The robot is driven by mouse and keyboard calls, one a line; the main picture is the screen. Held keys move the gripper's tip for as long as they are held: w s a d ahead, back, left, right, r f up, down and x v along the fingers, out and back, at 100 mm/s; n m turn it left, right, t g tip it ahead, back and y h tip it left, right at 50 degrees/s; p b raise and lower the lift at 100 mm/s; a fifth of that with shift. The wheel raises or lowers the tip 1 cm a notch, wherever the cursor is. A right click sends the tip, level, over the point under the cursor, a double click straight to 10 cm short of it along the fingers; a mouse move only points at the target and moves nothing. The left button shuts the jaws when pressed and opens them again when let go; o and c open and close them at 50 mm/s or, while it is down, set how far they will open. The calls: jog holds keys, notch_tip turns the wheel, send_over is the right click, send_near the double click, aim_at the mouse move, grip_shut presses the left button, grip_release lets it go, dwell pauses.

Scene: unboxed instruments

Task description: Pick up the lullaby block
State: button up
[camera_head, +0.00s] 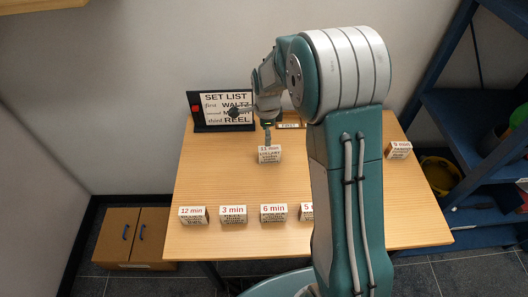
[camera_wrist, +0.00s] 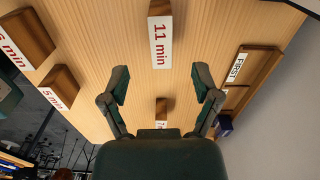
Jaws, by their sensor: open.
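The block labelled "11 min", whose smaller print appears to read lullaby (camera_head: 270,156), stands on the table in front of the set list sign. In the wrist view this wooden block (camera_wrist: 160,36) is at the top centre, beyond my fingertips. My gripper (camera_wrist: 161,80) is open, its two fingers spread wide with nothing held between them.
A front row holds blocks marked 12 min (camera_head: 192,216), 3 min (camera_head: 233,215) and 6 min (camera_head: 273,214), with another partly hidden by my arm. A 9 min block (camera_head: 399,150) is at right. The set list sign (camera_head: 222,110) and a "FIRST" tray (camera_wrist: 262,65) are at the back.

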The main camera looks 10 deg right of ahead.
aim_at(269, 155)
jog(key=f, duration=0.2)
jog(key=d+f, duration=0.1)
jog(key=f, duration=0.2)
jog(key=shift+d, duration=0.1)
jog(key=shift+a+f, duration=0.3)
jog(key=shift+f, duration=0.25)
notch_tip(269, 155, down, 4)
jog(key=shift+r, duration=0.1)
jog(key=shift+d+f, duration=0.35)
jog(key=shift+f, duration=0.15)
jog(key=shift+a, duration=0.2)
grip_shut()
